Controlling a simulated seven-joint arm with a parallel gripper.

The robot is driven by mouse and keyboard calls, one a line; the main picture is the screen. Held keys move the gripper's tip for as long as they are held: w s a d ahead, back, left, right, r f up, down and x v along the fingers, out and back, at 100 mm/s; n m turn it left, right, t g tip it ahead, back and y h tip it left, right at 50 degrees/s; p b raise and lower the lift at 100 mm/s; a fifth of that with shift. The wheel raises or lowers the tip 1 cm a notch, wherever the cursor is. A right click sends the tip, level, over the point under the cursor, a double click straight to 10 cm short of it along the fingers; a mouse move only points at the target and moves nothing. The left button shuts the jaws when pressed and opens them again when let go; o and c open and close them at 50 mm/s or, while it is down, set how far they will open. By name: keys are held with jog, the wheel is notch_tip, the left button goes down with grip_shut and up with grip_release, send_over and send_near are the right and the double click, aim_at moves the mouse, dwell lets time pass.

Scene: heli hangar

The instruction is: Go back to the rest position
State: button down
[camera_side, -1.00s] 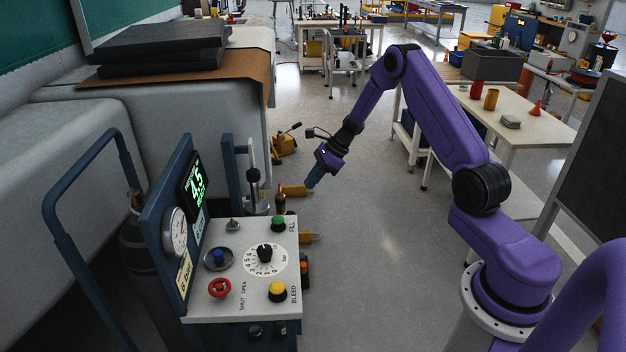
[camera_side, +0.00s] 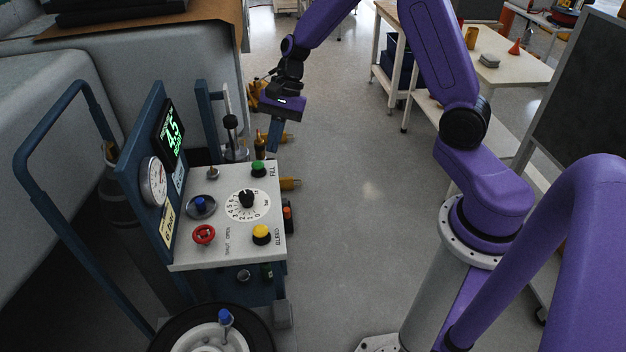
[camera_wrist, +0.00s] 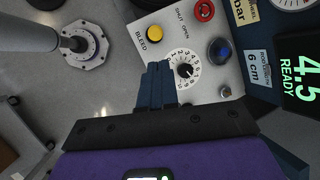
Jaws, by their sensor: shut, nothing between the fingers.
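My gripper (camera_side: 273,135) hangs from the purple arm just behind the control panel's far right corner in the side view, fingers pointing down. Its blue fingers are shut with nothing between them. In the wrist view the shut fingers (camera_wrist: 157,84) overlap the panel's edge and hide part of it near the dial. The panel (camera_side: 222,225) carries a black dial (camera_side: 246,198), a green FILL button (camera_side: 258,169), a yellow BLEED button (camera_side: 261,234), a red valve knob (camera_side: 203,235) and a blue knob (camera_side: 200,204). The display (camera_side: 171,133) reads 4.5 in green, with READY below in the wrist view.
A pressure gauge (camera_side: 153,181) is on the cart's upright plate. The cart's blue handle frame (camera_side: 55,215) stands at left. A white table (camera_side: 495,72) with small items is at back right, beside a dark board (camera_side: 588,95). Open floor (camera_side: 350,220) lies right of the cart.

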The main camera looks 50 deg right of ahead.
jog(key=s+a+r+n+g+h, duration=0.1)
jog(key=s+a+r+n, duration=0.2)
jog(key=s+n, duration=0.4)
jog(key=s+a+r+n+h, duration=0.15)
jog(key=s+n, duration=0.25)
jog(key=s, duration=0.5)
jog(key=s+d+r+n+h, duration=0.1)
jog(key=s+d+n, duration=0.1)
jog(key=s+n, duration=0.4)
jog(key=s+d+r+n+t+h, duration=0.1)
jog(key=s+d+n, duration=0.1)
jog(key=s+n, duration=0.5)
jog(key=shift+r, duration=0.4)
dwell(0.4)
